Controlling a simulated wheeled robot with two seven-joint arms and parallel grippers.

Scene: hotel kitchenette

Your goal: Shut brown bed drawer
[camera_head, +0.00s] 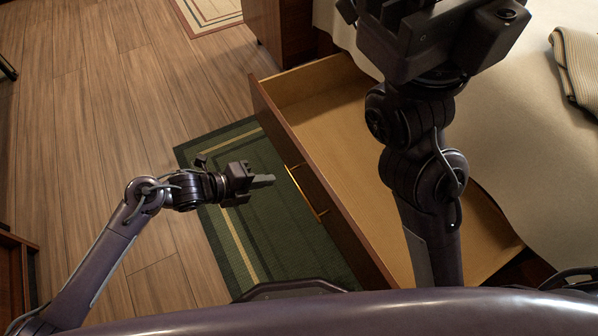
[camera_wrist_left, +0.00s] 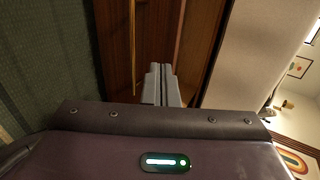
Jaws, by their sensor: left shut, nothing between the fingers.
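The brown bed drawer (camera_head: 345,225) is pulled out from under the bed, and its light wooden inside looks empty. A thin brass-coloured handle (camera_head: 309,195) runs along its front. My left gripper (camera_head: 266,181) is shut and empty, just left of the drawer front over the green rug, pointing at the front. In the left wrist view its closed fingers (camera_wrist_left: 161,82) point toward the brown drawer front (camera_wrist_left: 157,45); I cannot tell whether they touch it. My right arm reaches over the drawer, and its gripper (camera_head: 420,30) is cut off at the top, with its fingertips hidden.
The bed (camera_head: 520,130) with a pale cover stands to the right, with a striped folded cloth (camera_head: 577,65) on it. A brown cabinet (camera_head: 283,30) stands beyond the drawer.

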